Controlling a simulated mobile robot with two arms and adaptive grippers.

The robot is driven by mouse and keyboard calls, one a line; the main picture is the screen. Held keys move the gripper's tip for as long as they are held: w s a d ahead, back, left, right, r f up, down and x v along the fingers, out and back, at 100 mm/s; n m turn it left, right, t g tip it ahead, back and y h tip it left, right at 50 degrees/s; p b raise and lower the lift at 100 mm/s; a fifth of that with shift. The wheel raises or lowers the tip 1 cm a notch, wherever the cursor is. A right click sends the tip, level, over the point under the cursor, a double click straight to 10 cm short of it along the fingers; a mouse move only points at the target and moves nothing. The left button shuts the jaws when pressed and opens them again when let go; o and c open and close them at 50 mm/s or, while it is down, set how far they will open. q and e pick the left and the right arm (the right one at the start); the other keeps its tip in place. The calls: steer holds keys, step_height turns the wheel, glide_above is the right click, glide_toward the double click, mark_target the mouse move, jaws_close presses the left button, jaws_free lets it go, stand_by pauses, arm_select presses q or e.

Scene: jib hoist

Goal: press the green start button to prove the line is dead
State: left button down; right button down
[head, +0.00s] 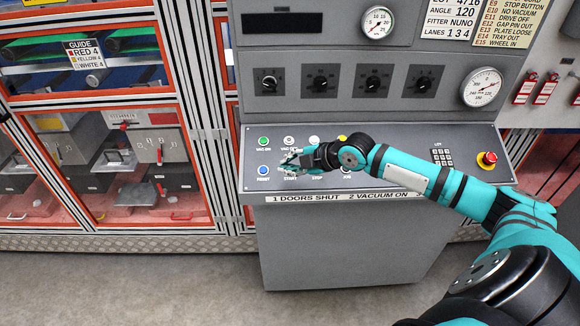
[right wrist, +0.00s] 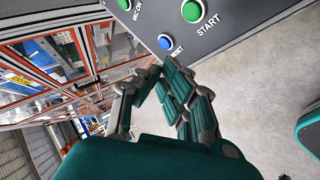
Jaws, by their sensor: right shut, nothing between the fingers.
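The green START button (right wrist: 192,11) shows at the top of the right wrist view, set in the grey console panel with its label beside it. My right gripper (head: 286,163) is over the lower left button row in the head view, and its fingers largely cover the START button there. In the right wrist view the fingertips (right wrist: 161,67) are together, with nothing between them. They point toward the panel edge, just below the blue RESET button (right wrist: 165,42), and appear apart from the START button. Contact cannot be told in the head view. My left gripper is not in view.
A green VAC ON button (head: 263,141) and a white button (head: 289,141) sit above. A red emergency stop (head: 487,159) and keypad (head: 443,158) are at the right of the console. Framed cabinets (head: 110,120) stand at left. The floor (head: 150,280) in front is clear.

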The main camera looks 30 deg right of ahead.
steer(key=shift+n, duration=0.6)
steer(key=r, duration=0.4)
steer(key=shift+w+d, duration=0.1)
steer(key=shift+d, duration=0.15)
steer(key=shift+w+f, duration=0.1)
steer(key=w+f+b, duration=0.1)
steer(key=f+b, duration=0.1)
steer(key=w+d+f+b, duration=0.1)
steer(key=f+b, duration=0.2)
steer(key=w+d+f+b, duration=0.1)
steer(key=f+b, duration=0.2)
steer(key=shift+r, duration=0.1)
stand_by(0.7)
steer(key=shift+w+f+b, duration=0.1)
steer(key=shift+f+b, duration=0.3)
